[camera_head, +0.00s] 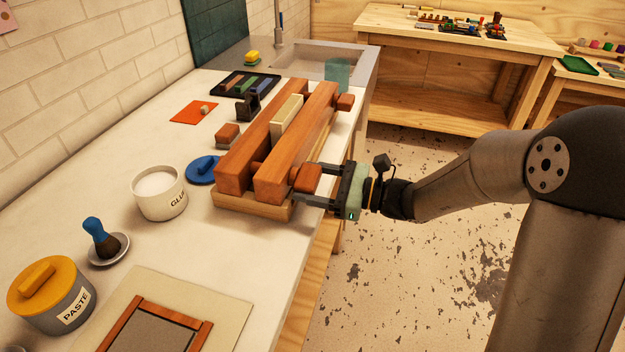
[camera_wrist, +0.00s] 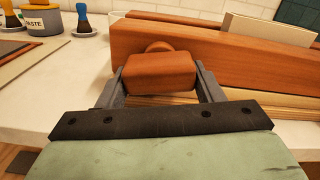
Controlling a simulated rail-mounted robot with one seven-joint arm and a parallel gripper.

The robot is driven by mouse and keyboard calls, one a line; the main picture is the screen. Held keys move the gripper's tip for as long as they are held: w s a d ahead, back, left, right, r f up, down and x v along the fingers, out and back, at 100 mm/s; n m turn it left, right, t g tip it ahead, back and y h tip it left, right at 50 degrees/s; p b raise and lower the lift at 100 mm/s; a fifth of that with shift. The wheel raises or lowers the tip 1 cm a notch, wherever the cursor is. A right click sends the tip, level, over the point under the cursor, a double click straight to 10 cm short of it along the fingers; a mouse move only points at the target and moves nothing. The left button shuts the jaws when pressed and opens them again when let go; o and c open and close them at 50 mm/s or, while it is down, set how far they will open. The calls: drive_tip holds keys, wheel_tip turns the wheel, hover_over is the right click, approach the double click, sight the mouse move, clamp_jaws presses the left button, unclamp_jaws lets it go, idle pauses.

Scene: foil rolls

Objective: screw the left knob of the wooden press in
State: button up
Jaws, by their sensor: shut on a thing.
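The wooden press (camera_head: 297,143) lies on the white counter, two long reddish-brown beams on a paler wooden base. A cream block (camera_head: 287,117) stands between the beams. The left knob (camera_head: 306,178) is a reddish-brown block at the near end of the front beam. My gripper (camera_head: 308,184) is shut on this knob, one finger on each side. In the wrist view the knob (camera_wrist: 159,71) sits between the two grey fingers, with a round wooden part showing behind it against the beam (camera_wrist: 225,62). The right knob (camera_head: 345,102) is at the beam's far end.
A glue pot (camera_head: 160,196), a blue lid (camera_head: 202,170) and a small wooden block (camera_head: 227,135) stand left of the press. A paste jar (camera_head: 52,297) and a brush on a dish (camera_head: 106,245) are nearer. Open floor lies right of the counter.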

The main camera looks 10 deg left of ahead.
drive_tip(key=shift+w+d+f, duration=0.1)
drive_tip(key=shift+w+d, duration=0.05)
drive_tip(key=shift+d, duration=0.05)
drive_tip(key=o, duration=1)
drive_tip(key=shift+d, duration=0.1)
drive_tip(key=shift+c, duration=0.2)
drive_tip(key=d, duration=1.7)
drive_tip(key=shift+s, duration=0.4)
drive_tip(key=shift+d, duration=0.1)
